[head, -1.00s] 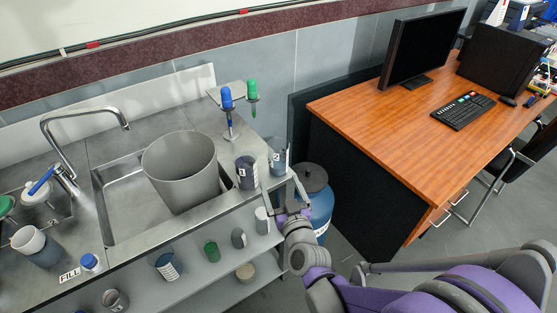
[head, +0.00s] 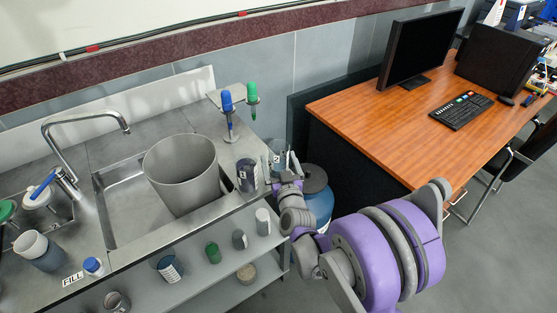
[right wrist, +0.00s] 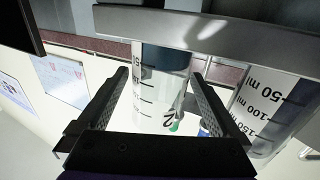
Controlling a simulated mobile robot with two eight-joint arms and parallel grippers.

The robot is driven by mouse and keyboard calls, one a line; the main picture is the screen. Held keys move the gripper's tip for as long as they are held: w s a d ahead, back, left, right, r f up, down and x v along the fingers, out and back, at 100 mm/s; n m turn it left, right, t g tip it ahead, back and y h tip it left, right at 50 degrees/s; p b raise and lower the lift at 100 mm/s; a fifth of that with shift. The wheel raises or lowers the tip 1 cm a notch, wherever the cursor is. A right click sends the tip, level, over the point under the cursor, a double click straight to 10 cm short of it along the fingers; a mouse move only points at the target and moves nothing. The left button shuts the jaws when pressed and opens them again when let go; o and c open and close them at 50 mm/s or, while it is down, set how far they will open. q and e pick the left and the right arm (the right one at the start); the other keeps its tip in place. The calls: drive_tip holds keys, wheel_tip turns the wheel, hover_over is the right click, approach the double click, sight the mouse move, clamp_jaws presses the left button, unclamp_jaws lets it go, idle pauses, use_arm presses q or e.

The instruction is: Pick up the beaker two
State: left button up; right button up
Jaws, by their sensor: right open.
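Beaker two (head: 277,147) is a clear beaker with bluish-grey contents, upright at the right end of the metal sink counter. My right gripper (head: 281,165) is at this beaker, its fingers open on either side and partly hiding it. In the right wrist view, beaker two (right wrist: 163,88) shows between the two open fingers (right wrist: 160,76), with a "2" and graduation marks on its wall. I cannot tell whether either finger touches it. My left gripper is not in view.
Another labelled beaker (head: 247,175) with dark contents stands close left; a graduated beaker (right wrist: 265,108) shows beside the right finger. A stand with blue and green pipettes (head: 229,118) is behind. The large grey bin (head: 182,170) sits in the sink. A wooden desk (head: 385,130) is right.

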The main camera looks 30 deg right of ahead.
drive_tip(key=c, duration=1.4)
drive_tip(key=shift+r, duration=0.15)
drive_tip(key=shift+r+p, duration=0.9)
drive_tip(key=shift+r, duration=3.9)
